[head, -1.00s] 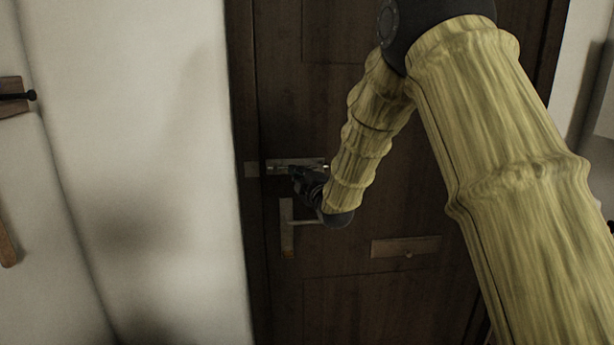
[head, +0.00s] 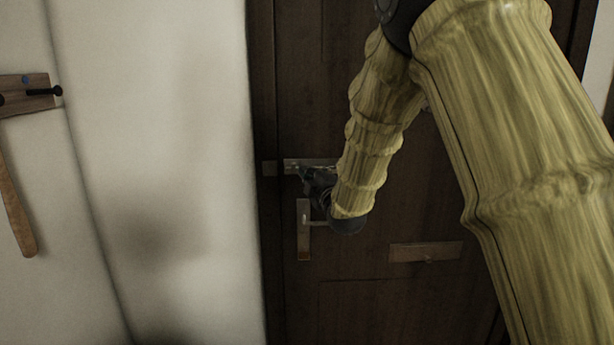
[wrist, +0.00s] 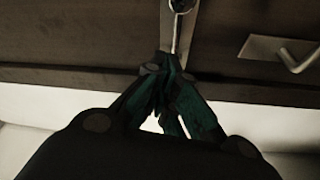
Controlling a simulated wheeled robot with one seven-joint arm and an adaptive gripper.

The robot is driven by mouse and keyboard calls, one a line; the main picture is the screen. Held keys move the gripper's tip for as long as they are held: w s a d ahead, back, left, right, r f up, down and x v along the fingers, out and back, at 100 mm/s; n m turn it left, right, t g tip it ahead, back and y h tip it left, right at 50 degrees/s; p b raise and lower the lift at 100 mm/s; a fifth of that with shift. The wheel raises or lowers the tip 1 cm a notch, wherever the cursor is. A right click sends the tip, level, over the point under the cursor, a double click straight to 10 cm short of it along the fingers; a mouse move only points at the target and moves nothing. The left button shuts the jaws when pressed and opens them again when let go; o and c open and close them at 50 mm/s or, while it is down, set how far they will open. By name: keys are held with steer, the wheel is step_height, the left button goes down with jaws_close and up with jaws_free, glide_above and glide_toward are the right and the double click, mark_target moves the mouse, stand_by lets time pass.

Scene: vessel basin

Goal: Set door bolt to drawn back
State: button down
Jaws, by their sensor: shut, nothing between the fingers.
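The door bolt (head: 296,164) is a metal bar on a pale plate, set level on the dark wooden door (head: 340,300). Its small keeper (head: 269,168) sits to the left, on the door's edge or frame. My gripper (head: 303,173) is at the bolt, its fingers shut with nothing held. In the wrist view the shut fingertips (wrist: 170,60) lie against or just in front of the bolt plate (wrist: 190,35). A round metal knob or ring (wrist: 181,5) shows beyond them at the top edge. My gripper and forearm hide part of the bolt's right side in the head view.
A lever door handle (head: 303,235) is just below the bolt; it also shows in the wrist view (wrist: 290,55). A letter plate (head: 426,251) is lower right. A wooden peg rack (head: 28,98) hangs on the left wall. Pale wall left of the door is clear.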

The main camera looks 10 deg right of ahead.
steer(key=b+v, duration=0.1)
steer(key=v, duration=0.4)
steer(key=shift+s+f+b, duration=0.1)
steer(key=shift+s+b, duration=0.25)
steer(key=shift+s, duration=0.05)
steer(key=s+d+f+m+g+h, duration=0.1)
steer(key=s+f+m+g, duration=0.15)
steer(key=f, duration=0.95)
steer(key=s+d+f+m+g+h, duration=0.1)
steer(key=s+d+f+m+g, duration=0.15)
steer(key=f, duration=0.85)
steer(key=s+d+f+m+g+h, duration=0.1)
steer(key=s+f+m+g, duration=0.1)
steer(key=s+f, duration=0.65)
steer(key=s+f+m+g, duration=0.25)
steer(key=s+f, duration=0.25)
steer(key=f, duration=0.7)
steer(key=s+f+m+g, duration=0.2)
steer(key=s+f, duration=0.4)
steer(key=s, duration=0.6)
steer(key=s+d+f+m+g, duration=0.1)
steer(key=s+f+m+g, duration=0.2)
steer(key=s, duration=0.9)
steer(key=s+d+f+m+g+h, duration=0.1)
steer(key=s+f+m+g, duration=0.2)
steer(key=s+f, duration=0.7)
steer(key=s+g, duration=0.1)
steer(key=s, duration=0.2)
